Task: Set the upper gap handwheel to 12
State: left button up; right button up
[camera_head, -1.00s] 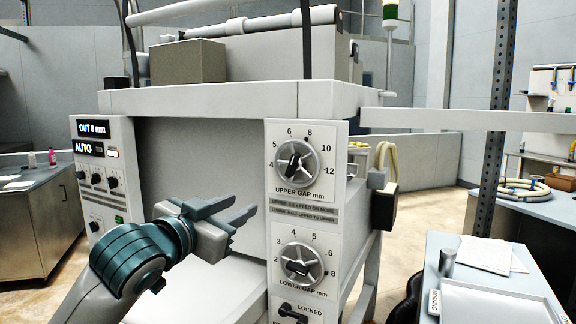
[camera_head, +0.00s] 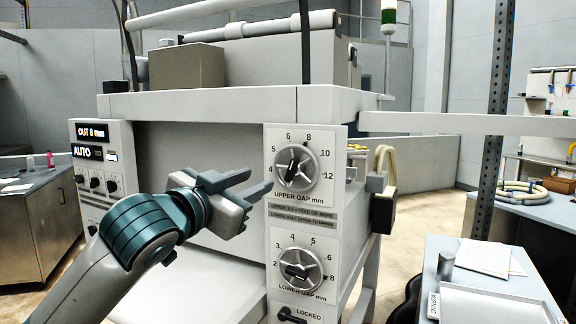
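The upper gap handwheel (camera_head: 311,164) is a round grey spoked wheel with a black grip in its middle, on the white front panel. Its scale reads 4, 5, 6, 8, 10 and 12; the black grip appears tilted up toward the 8. My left gripper (camera_head: 260,181) is just left of and slightly below this wheel. Its two fingers are apart with nothing between them, and their tips point right toward the dial. Contact with the panel cannot be made out. My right gripper is not in view.
The lower gap handwheel (camera_head: 297,283) sits below, with a locked lever (camera_head: 291,315) under it. A display (camera_head: 92,133) reads OUT 8 mm. A grey bar (camera_head: 460,123) juts out to the right. A side table (camera_head: 487,278) holds papers and a tray.

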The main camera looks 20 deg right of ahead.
aim_at(292, 165)
pick_arm(q)
jog(key=p+x, duration=0.5)
jog(key=x, duration=0.9)
jog(key=shift+s+r, duration=0.1)
jog(key=shift+p+x, duration=0.45)
jog(key=shift+x, duration=0.5)
grip_shut()
